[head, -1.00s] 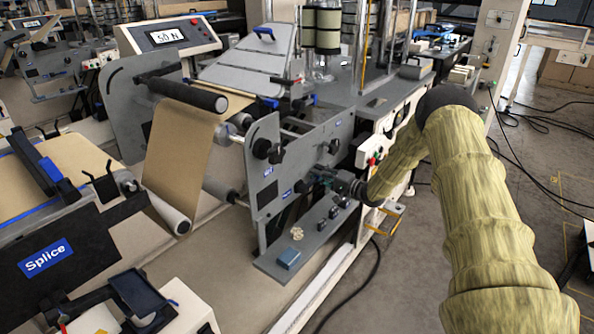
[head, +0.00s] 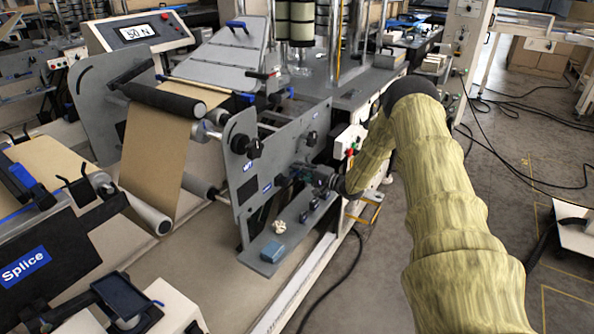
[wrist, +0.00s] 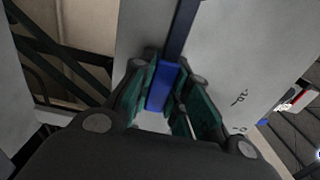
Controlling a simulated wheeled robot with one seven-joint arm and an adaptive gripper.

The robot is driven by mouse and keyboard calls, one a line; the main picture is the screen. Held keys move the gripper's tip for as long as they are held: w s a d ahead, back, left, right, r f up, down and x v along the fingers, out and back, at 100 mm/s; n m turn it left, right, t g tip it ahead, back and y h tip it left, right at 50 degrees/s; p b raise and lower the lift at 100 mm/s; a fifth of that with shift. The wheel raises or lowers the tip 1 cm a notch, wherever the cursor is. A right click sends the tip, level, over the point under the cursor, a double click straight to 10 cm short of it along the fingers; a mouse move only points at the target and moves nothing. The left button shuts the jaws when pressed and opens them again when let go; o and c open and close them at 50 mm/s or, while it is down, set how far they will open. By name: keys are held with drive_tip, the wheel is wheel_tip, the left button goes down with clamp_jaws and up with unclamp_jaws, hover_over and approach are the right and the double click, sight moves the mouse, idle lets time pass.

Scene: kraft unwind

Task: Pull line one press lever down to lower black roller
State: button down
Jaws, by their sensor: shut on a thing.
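The line one press lever shows in the wrist view as a dark bar with a blue grip (wrist: 161,88). My gripper (wrist: 163,92) has its green-lined fingers on both sides of the blue grip and is shut on it. In the head view my gripper (head: 290,178) is at the front of the grey side plate (head: 240,160), and the lever is hidden or too small to make out there. The black roller (head: 165,100) lies across the top of the brown kraft web (head: 155,150), between the side plates. I cannot tell whether it touches the web.
A tension display (head: 138,32) stands behind the roller. A splice table (head: 40,265) is at the left. The floor at the right has loose cables (head: 500,140).

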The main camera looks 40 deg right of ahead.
drive_tip(key=c, duration=1.4)
unclamp_jaws()
drive_tip(key=shift+s+d+f, duration=0.15)
drive_tip(key=shift+d+f, duration=0.05)
drive_tip(key=shift+f, duration=0.05)
drive_tip(key=shift+o, duration=0.2)
drive_tip(key=shift+a, duration=0.15)
drive_tip(key=shift+r, duration=0.1)
drive_tip(key=v, duration=1.2)
